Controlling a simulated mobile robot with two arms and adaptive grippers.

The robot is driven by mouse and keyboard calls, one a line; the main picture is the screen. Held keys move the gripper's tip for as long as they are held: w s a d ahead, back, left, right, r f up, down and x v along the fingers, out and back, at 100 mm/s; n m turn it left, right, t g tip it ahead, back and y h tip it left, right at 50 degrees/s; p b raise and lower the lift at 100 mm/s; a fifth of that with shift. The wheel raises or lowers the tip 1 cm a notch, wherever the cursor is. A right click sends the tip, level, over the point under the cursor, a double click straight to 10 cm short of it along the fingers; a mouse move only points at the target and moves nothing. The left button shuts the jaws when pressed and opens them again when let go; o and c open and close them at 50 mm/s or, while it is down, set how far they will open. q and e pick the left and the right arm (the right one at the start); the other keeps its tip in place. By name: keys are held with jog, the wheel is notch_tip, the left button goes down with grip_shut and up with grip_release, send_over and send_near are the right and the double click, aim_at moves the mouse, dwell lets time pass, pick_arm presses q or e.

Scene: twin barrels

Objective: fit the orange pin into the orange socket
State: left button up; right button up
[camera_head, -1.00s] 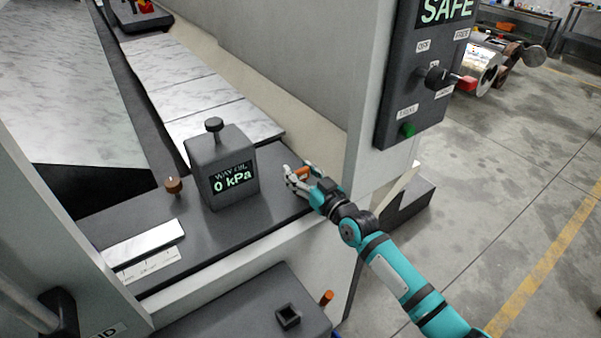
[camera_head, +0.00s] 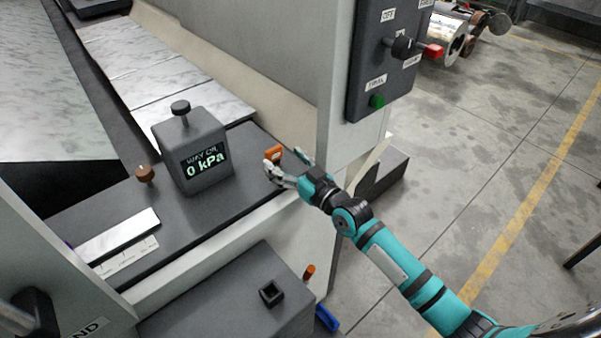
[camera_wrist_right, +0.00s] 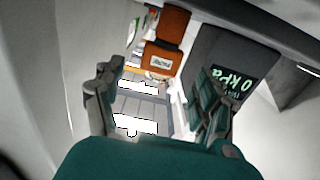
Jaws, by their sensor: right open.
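An orange block with a pale label (camera_head: 273,153) stands at the right end of the machine's dark ledge. In the right wrist view the orange block (camera_wrist_right: 163,61) is upright, beyond and between the fingers, its label too blurred to read. My right gripper (camera_head: 288,165) is open around the near side of the block; whether a finger touches it I cannot tell. An orange pin-like stub (camera_head: 308,272) stands at the right edge of the lower grey box. Which orange part is the socket is not clear. My left gripper is not in view.
A dark gauge box reading 0 kPa (camera_head: 193,150) stands left of the gripper; a brown knob (camera_head: 145,174) is beside it. A black square socket (camera_head: 271,292) tops the lower grey box (camera_head: 225,305), near a blue piece (camera_head: 326,318). A switch panel (camera_head: 385,60) rises behind.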

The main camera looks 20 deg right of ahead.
jog(key=v, duration=0.7)
dwell(0.4)
